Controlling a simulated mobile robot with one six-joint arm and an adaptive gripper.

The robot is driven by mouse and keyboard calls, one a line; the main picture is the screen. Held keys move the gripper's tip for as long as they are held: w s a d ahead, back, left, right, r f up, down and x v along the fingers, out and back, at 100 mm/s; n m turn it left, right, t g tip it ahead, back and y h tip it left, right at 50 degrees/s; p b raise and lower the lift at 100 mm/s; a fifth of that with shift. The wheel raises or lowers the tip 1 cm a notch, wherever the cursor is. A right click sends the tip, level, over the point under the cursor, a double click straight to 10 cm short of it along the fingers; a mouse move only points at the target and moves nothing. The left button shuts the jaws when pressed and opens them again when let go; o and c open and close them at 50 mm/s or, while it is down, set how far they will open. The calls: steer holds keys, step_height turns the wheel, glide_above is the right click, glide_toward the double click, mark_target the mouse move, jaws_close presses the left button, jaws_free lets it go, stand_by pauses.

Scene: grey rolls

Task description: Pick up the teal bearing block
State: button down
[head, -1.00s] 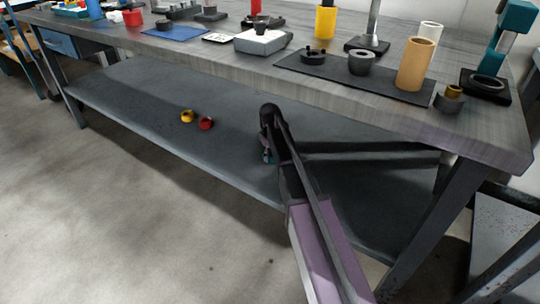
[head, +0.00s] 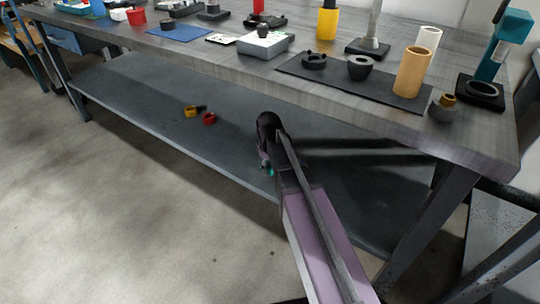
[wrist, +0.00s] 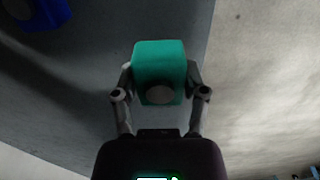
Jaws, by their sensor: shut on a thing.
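The teal bearing block (wrist: 160,55) is between the two fingers of my gripper (wrist: 160,78) in the wrist view. The fingers touch it on both sides and are shut on it. Its near face has a round grey spot. In the head view, my gripper (head: 267,165) is over the lower shelf near its front edge, and only a small teal bit of the block (head: 270,171) shows. My own arm hides the rest.
The lower shelf (head: 150,105) holds a yellow ring (head: 191,111) and a red ring (head: 209,118). The workbench top (head: 225,58) overhangs it. A blue thing (wrist: 45,12) shows in the wrist view. Open floor (head: 100,200) lies in front.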

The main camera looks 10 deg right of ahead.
steer(key=shift+s+a+r, duration=0.1)
steer(key=shift+s+a, duration=0.15)
steer(key=shift+s, duration=0.6)
steer(key=shift+s+a+r, duration=0.1)
steer(key=shift+s+a, duration=0.1)
steer(key=shift+s, duration=0.6)
